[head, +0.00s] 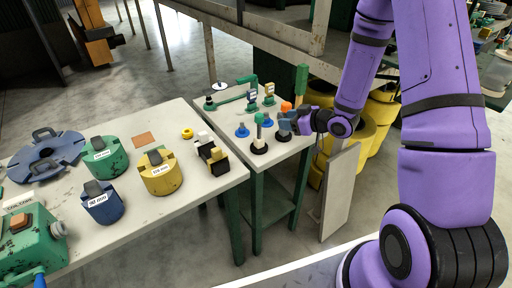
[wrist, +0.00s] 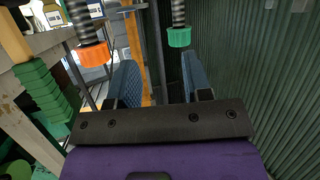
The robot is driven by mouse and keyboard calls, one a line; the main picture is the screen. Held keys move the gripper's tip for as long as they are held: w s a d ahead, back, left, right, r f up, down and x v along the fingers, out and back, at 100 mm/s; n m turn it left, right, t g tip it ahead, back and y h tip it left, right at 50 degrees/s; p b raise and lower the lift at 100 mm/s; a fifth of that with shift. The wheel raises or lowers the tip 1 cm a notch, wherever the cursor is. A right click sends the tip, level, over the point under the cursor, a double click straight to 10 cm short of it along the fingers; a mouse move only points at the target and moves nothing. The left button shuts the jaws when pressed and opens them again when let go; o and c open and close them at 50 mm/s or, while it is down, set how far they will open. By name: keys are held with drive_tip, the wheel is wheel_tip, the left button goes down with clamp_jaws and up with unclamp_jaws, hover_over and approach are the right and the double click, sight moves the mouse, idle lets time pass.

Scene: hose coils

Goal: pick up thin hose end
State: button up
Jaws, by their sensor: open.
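Two ribbed black hose ends hang into the top of the wrist view. One has an orange collar (wrist: 88,55) and the other a green collar (wrist: 179,37). The green-collared one looks thinner, though distance may cause this. My gripper (wrist: 160,65) is open, its two blue-grey fingers apart with nothing between them. The orange collar is up and left of the left finger; the green collar is just above the right finger. Neither looks held. In the head view, my gripper (head: 285,124) is at the right side of the small table, near a small orange piece (head: 286,106).
The small table (head: 222,121) carries a black-based green post (head: 259,133), blue knobs (head: 242,131) and gauges. The larger table (head: 175,204) holds green, yellow (head: 160,181) and blue blocks. Yellow coils (head: 372,133) stand behind my arm. A corrugated green wall (wrist: 260,70) is close on the right in the wrist view.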

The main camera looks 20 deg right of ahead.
sight(259, 138)
drive_tip(key=shift+y, duration=0.5)
drive_tip(key=shift+s+a+f+x, duration=0.2)
drive_tip(key=shift+s+f+x, duration=0.1)
drive_tip(key=shift+x, duration=1.55)
drive_tip(key=shift+s+a+f+x, duration=0.15)
drive_tip(key=shift+s+f+x, duration=0.15)
drive_tip(key=shift+x, duration=1.55)
drive_tip(key=shift+s+a+f+x, duration=0.2)
drive_tip(key=shift+s+f+x, duration=0.1)
drive_tip(key=shift+x, duration=1.55)
clamp_jaws()
